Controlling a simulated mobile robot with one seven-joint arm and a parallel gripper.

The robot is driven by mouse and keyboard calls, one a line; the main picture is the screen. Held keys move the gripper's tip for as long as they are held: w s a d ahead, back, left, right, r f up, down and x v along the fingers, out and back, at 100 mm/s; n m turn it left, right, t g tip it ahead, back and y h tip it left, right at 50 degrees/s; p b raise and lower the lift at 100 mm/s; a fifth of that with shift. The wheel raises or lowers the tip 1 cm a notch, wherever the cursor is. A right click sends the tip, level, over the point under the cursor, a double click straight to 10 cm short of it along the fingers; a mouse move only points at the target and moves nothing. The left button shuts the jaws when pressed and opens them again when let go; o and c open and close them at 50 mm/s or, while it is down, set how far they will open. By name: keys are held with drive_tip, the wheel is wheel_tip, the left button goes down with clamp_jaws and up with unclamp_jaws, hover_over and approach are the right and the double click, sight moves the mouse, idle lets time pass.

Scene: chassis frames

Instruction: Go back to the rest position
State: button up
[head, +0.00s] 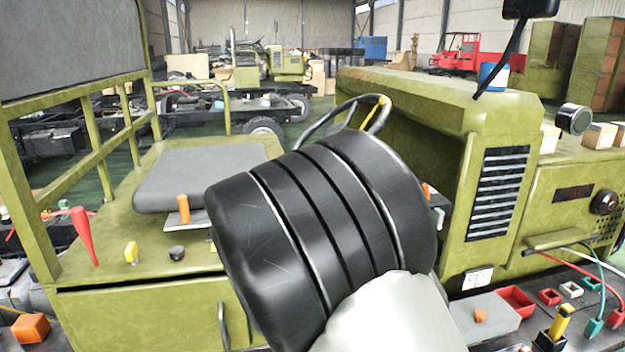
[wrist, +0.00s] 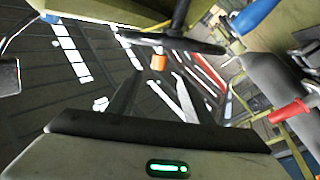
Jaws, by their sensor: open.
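In the wrist view, my gripper (wrist: 155,85) shows as two dark fingers standing apart beyond a black bar and a grey housing with a green light. I see nothing held between the fingers. A dark curved bar, which looks like a steering wheel (wrist: 172,41), and a small orange piece (wrist: 158,62) show beyond the fingertips; I cannot tell the distance. In the head view, my black and white arm fills the middle and hides my gripper. The steering wheel (head: 335,118) shows just behind my arm.
A green vehicle body with a grilled hood (head: 500,195) stands close on the right. A grey seat (head: 205,170) and green railing (head: 100,150) are on the left. A red handle (head: 82,235) sticks up front left. Red trays (head: 516,300) and cables lie front right.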

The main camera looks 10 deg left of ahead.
drive_tip(key=shift+s, duration=0.25)
